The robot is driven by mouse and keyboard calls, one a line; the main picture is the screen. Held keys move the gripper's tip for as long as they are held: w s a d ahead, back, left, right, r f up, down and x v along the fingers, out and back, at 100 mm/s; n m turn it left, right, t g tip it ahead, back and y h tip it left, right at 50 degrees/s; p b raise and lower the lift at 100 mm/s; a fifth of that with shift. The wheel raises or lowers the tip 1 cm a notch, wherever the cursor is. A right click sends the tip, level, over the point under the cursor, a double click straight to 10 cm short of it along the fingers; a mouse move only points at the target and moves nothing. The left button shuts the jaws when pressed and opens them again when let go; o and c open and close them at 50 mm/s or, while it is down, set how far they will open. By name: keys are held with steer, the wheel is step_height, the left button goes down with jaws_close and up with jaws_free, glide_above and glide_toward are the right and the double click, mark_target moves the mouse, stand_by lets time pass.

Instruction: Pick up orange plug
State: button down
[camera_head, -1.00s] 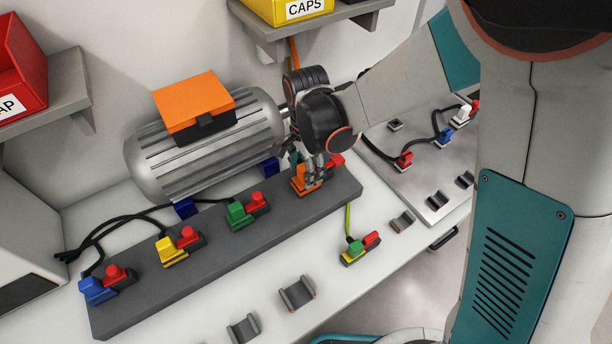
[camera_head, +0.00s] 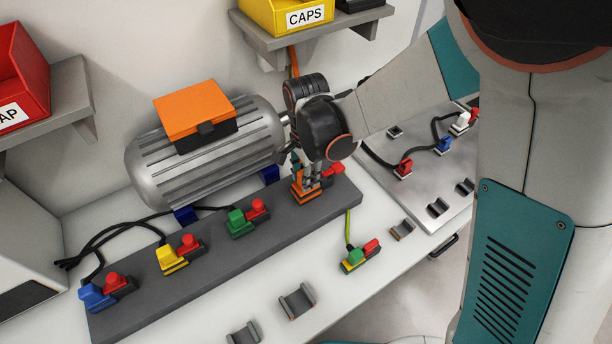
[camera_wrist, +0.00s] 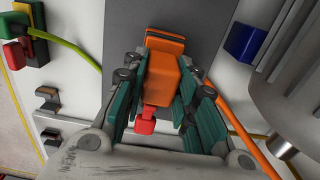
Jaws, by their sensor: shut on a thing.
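The orange plug (camera_head: 299,189) is at the right end of the dark grey block (camera_head: 215,270), with a red part (camera_head: 334,170) beside it. My gripper (camera_head: 308,186) reaches down onto the plug from above and hides part of it. In the wrist view the orange plug (camera_wrist: 163,75) is between the two teal-padded fingers of my gripper (camera_wrist: 158,95), which are shut on it. The red part (camera_wrist: 146,122) shows below it there. I cannot tell whether the plug is still fully seated on the block.
Green (camera_head: 238,223), yellow (camera_head: 172,260) and blue (camera_head: 94,296) plugs stand along the block to the left. A grey motor (camera_head: 215,150) with an orange-topped box is close behind. A loose green-yellow plug (camera_head: 354,258) lies in front. An orange cable (camera_wrist: 245,140) runs beside my fingers.

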step_height(320, 180, up, 20)
steer(key=p, duration=1.2)
steer(key=shift+f, duration=0.25)
